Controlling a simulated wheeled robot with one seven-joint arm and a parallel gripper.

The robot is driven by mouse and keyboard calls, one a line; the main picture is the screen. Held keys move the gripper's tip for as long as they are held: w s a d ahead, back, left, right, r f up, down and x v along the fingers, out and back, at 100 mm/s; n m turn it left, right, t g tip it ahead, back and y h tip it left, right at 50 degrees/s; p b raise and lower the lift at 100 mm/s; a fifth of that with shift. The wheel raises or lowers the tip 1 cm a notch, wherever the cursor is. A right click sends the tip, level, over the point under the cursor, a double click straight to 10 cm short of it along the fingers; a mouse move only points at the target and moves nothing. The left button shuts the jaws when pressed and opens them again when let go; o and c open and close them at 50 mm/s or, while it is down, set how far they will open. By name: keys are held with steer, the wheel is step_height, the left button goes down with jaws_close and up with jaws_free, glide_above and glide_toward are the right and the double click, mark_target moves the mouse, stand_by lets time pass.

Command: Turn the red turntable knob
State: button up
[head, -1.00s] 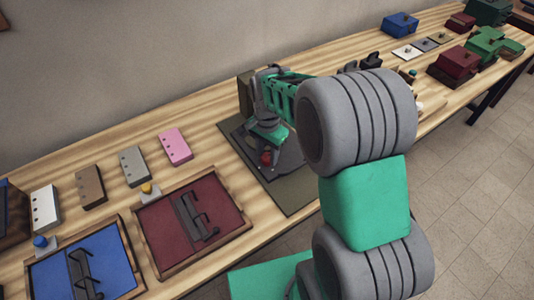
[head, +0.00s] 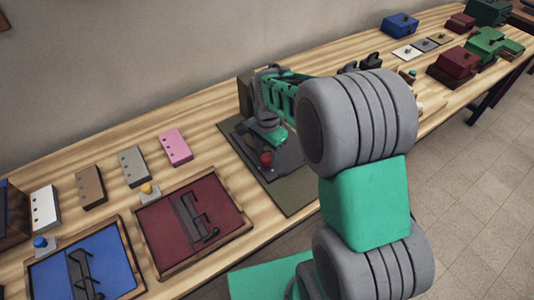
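The red knob (head: 266,159) is a small round red thing on a dark grey plate (head: 245,150) in the middle of the table. My gripper (head: 268,145) is at the end of my green and grey arm, pointing down just above and around the knob. Its fingers are small and partly hidden, so I cannot tell whether they touch the knob or how far apart they are.
A maroon tray (head: 243,232) and a blue tray (head: 130,262) with black handles lie to the left. Pink (head: 175,147), grey and brown blocks stand behind them. Several coloured boxes, including a blue one (head: 400,24), stand at the far right.

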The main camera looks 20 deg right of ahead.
mark_target(267, 157)
steer(key=shift+o, duration=0.5)
steer(key=shift+r, duration=0.1)
step_height(267, 157, up, 8)
steer(key=shift+f+b, duration=0.2)
steer(key=shift+b, duration=0.15)
